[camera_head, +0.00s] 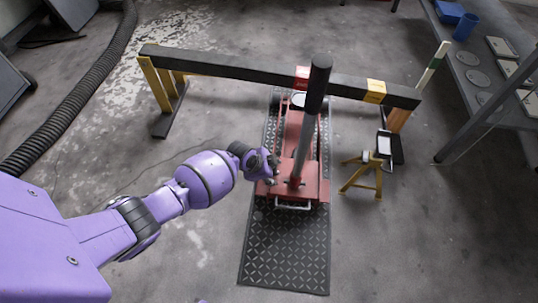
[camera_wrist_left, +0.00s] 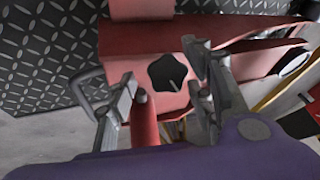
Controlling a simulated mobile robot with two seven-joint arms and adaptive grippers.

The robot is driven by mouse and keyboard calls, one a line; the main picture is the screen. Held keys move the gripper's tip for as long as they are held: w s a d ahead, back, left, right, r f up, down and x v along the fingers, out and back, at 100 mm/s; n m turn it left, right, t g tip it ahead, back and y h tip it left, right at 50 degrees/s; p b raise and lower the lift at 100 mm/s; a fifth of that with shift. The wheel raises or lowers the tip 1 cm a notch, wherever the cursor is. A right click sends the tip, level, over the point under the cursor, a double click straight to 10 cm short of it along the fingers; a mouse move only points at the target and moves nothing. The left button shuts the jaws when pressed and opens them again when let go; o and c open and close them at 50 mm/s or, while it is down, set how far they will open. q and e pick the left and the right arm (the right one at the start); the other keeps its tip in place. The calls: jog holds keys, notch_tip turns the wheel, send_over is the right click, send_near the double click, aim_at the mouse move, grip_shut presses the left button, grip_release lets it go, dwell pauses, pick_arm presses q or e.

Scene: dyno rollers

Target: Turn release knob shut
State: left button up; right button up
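The release knob (camera_wrist_left: 168,73) is a black, star-shaped knob on the red floor jack, seen in the left wrist view. The jack (camera_head: 311,184) stands on a black tread-plate mat in the head view, with its long handle (camera_head: 306,120) tilted up. My left gripper (camera_head: 270,168) is at the left side of the jack's rear end. In the left wrist view its two fingers are apart, one on each side of the knob, with nothing between them gripped. I cannot tell how close the fingertips are to the knob's surface. The knob cannot be made out in the head view. My right gripper is not in view.
A dark beam (camera_head: 240,71) on yellow legs spans behind the jack. A yellow jack stand (camera_head: 361,176) is to the jack's right. The tread-plate mat (camera_head: 286,255) extends in front. A grey workbench (camera_head: 455,60) is at the right, and a black hose (camera_head: 85,95) at the left.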

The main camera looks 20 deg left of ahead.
pick_arm(q)
jog(key=shift+w+a+r, duration=0.1)
jog(key=shift+w+r, duration=0.05)
jog(key=shift+s+a+r, duration=0.2)
jog(key=shift+r, duration=0.2)
jog(key=v, duration=1.1)
jog(key=shift+s+d, duration=0.1)
jog(key=shift+d, duration=0.05)
